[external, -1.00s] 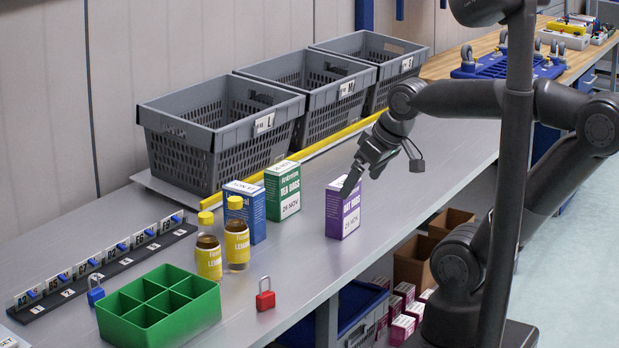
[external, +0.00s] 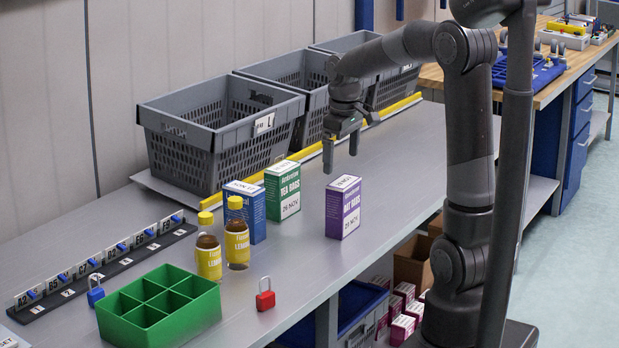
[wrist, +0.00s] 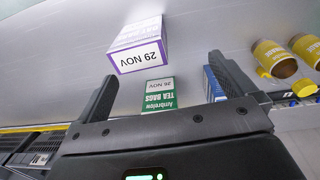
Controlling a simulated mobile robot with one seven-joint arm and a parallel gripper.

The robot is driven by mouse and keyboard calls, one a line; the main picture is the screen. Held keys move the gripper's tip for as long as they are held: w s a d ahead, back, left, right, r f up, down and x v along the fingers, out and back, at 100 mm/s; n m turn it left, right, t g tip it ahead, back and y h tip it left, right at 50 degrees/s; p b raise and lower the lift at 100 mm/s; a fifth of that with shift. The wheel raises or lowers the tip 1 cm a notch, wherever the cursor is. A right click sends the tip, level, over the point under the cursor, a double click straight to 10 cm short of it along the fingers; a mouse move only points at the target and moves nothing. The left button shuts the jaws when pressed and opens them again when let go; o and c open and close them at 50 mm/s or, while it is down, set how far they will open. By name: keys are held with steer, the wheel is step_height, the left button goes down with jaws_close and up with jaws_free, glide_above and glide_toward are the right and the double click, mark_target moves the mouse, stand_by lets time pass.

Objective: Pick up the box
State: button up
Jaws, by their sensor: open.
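Three upright boxes stand on the grey bench: a purple and white box (external: 343,208), a green and white box (external: 283,191) and a blue and white box (external: 246,212). My gripper (external: 341,165) is open and empty, pointing down above the bench, above and just behind the purple box. In the wrist view, the purple box (wrist: 140,48) is at the top, past my open fingers (wrist: 165,85). The green box (wrist: 159,94) lies between the fingers in that picture, and the blue box (wrist: 214,84) is partly hidden by the right finger.
Two yellow-capped bottles (external: 237,243) stand near the blue box. A red padlock (external: 265,295) and a green divided tray (external: 158,306) are at the front. Grey crates (external: 215,135) line the back behind a yellow strip. The bench right of the purple box is clear.

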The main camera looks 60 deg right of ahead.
mark_target(343, 198)
steer(key=shift+g, duration=0.3)
steer(key=d+f, duration=0.1)
steer(key=w+d, duration=0.1)
steer(key=d, duration=0.1)
steer(key=d+f, duration=0.1)
steer(key=shift+w+d+f, duration=0.25)
steer(key=shift+w+f, duration=0.05)
steer(key=shift+d+f, duration=0.15)
steer(key=shift+f, duration=0.15)
step_height(343, 198, down, 10)
steer(key=shift+w+f, duration=0.15)
steer(key=shift+f, duration=0.05)
steer(key=c, duration=1)
steer(key=shift+r, duration=0.15)
